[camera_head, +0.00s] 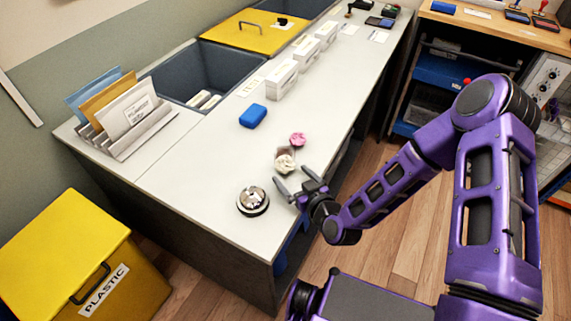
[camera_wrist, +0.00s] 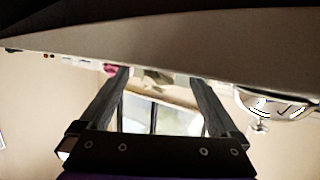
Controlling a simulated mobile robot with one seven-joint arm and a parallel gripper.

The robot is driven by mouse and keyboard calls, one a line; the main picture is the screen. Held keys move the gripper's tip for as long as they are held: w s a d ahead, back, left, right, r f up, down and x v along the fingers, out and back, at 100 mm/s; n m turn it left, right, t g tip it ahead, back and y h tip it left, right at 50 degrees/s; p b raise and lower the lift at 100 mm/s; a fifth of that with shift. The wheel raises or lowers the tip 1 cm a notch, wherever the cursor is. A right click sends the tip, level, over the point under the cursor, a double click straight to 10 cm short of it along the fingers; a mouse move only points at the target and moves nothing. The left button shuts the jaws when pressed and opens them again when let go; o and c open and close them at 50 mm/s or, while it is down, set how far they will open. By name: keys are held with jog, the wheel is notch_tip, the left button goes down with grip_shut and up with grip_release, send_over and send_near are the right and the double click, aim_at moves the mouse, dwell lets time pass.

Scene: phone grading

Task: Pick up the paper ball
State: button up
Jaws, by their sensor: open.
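The paper ball (camera_head: 285,164), a crumpled off-white lump, lies on the light counter (camera_head: 195,170) near its front edge. My gripper (camera_head: 290,178) is open just in front of it, with its two fingers apart and pointing towards it. The wrist view looks upside down, with the counter along the top. There, a pale crumpled shape (camera_wrist: 153,78) shows between the tips of my open gripper (camera_wrist: 157,80), but I cannot tell for certain that it is the ball. I see nothing held.
A pink item (camera_head: 298,139) and a greyish crumpled piece (camera_head: 283,152) lie just behind the ball. A blue block (camera_head: 253,116), white boxes (camera_head: 282,80) and an envelope rack (camera_head: 125,130) stand farther off.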

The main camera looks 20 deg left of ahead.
aim_at(289, 170)
jog(key=x, duration=0.2)
jog(key=r+x, duration=0.1)
jog(key=x, duration=0.2)
jog(key=shift+w+a, duration=0.1)
jog(key=shift+w, duration=0.05)
jog(key=c, duration=1.3)
